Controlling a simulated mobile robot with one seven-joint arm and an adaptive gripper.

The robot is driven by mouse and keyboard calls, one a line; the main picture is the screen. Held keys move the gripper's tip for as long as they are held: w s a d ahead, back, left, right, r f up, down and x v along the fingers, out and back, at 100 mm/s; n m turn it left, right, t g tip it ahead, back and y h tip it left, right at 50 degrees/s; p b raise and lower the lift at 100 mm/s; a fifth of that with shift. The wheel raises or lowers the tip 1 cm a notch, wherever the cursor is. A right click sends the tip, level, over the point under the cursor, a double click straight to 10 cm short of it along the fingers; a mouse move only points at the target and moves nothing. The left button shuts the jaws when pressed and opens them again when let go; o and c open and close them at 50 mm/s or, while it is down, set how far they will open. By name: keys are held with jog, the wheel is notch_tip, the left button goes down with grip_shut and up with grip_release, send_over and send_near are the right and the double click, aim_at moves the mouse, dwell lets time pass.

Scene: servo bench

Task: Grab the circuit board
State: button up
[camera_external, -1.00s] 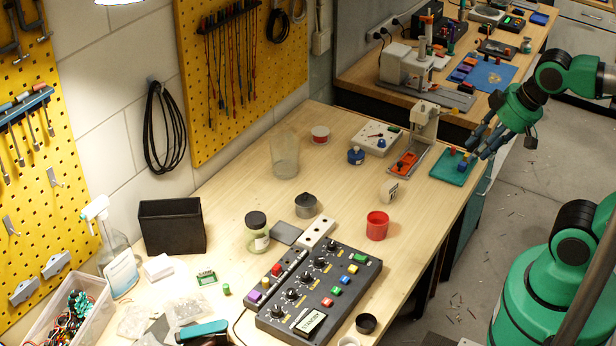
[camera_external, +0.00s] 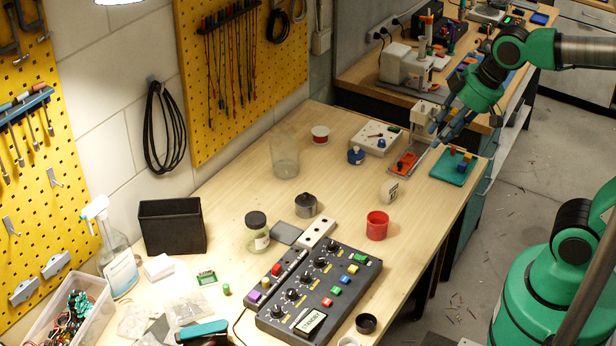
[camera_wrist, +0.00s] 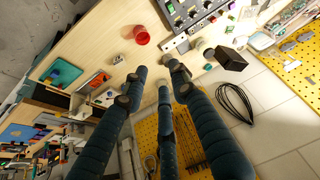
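A small green circuit board (camera_external: 207,278) lies flat on the front left part of the wooden bench, beside a green cap. My gripper (camera_external: 438,132) is far from it, above the far right part of the bench near the small press stand. Its dark blue fingers point down and left. In the wrist view my gripper (camera_wrist: 155,82) shows spread fingers with nothing between them. I cannot pick out the small circuit board for certain in the wrist view.
A teal plate with coloured blocks (camera_external: 455,168) lies at the bench's right edge. A red cup (camera_external: 377,226), a clear beaker (camera_external: 285,158) and a dark control box (camera_external: 318,292) stand between my gripper and the board. A black bin (camera_external: 172,227) stands by the wall.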

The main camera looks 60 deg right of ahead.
jog(key=w+a+f+n+y, duration=0.15)
jog(key=w+a, duration=0.25)
jog(key=w, duration=0.5)
jog(key=w+a+f+n+g, duration=0.1)
jog(key=w+a+f+n, duration=0.1)
jog(key=w+a, duration=0.45)
jog(key=w+a+f+n, duration=0.1)
jog(key=w+a+f, duration=0.15)
jog(key=w, duration=0.85)
jog(key=w+a+f+n+g+y+p, duration=0.1)
jog(key=w+a+f+n, duration=0.3)
jog(key=w+a+f, duration=1.3)
notch_tip(320, 180, down, 4)
jog(key=shift+w+r+p, duration=0.2)
jog(key=shift+w+p, duration=0.05)
jog(key=shift+p, duration=0.15)
jog(key=shift+n+g, duration=0.25)
jog(key=shift+g, duration=0.05)
jog(key=shift+y, duration=0.25)
jog(key=shift+b+x, duration=0.3)
jog(key=shift+x, duration=3.95)
jog(key=shift+d+f, duration=0.1)
